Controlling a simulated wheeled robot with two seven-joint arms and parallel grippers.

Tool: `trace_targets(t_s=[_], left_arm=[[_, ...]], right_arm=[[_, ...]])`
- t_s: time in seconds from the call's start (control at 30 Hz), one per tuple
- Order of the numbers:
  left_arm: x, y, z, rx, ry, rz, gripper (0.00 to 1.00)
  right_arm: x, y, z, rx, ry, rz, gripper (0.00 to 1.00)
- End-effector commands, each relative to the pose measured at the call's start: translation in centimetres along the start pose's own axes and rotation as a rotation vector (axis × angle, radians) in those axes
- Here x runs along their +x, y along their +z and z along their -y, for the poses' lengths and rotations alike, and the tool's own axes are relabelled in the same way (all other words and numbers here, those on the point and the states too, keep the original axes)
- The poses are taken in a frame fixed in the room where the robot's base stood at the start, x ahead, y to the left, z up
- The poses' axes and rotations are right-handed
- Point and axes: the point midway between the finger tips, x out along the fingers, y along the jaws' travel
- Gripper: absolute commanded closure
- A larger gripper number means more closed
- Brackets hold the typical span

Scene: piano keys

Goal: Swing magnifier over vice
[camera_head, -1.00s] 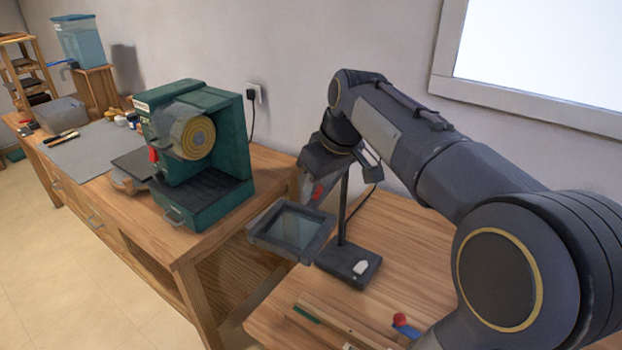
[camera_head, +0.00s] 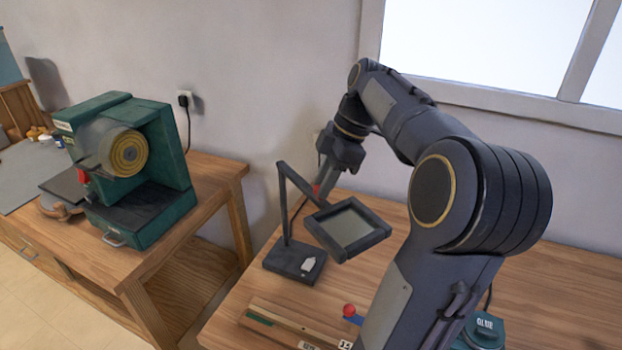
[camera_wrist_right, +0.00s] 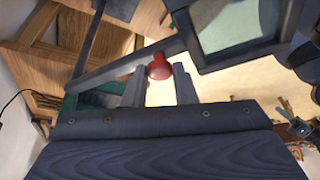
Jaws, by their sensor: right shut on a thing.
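The magnifier stands on the wooden bench, with a dark flat base (camera_head: 295,262), an upright post, a jointed arm and a square dark-framed lens (camera_head: 347,229). The lens hangs to the right of the post. My right gripper (camera_head: 319,188) is at the magnifier's arm, behind the lens, shut on its red knob. In the right wrist view the red knob (camera_wrist_right: 158,67) sits between the two fingers (camera_wrist_right: 159,86), with the lens (camera_wrist_right: 230,25) at upper right. I cannot make out a vice. My left gripper is not in view.
A green polishing machine (camera_head: 130,165) stands on another bench at left. On the magnifier's bench lie a wooden strip (camera_head: 290,326), a red-and-blue item (camera_head: 351,313) and a glue pot (camera_head: 483,332). My right arm covers much of the bench's middle.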

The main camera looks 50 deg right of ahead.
Motion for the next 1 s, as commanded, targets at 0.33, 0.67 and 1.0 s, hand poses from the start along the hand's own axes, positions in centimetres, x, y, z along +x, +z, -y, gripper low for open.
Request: trace_targets(t_s=[0.33, 0.67, 1.0], left_arm=[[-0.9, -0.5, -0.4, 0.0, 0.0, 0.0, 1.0], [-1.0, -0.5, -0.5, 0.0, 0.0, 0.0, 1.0], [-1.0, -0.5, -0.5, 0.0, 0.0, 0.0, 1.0]], right_arm=[[-0.9, 1.7, -1.2, -0.125, -0.047, 0.0, 1.0], [-1.0, 2.0, -1.4, -0.146, -0.053, 0.001, 1.0], [-1.0, 2.0, -1.4, -0.144, -0.052, 0.002, 0.58]])
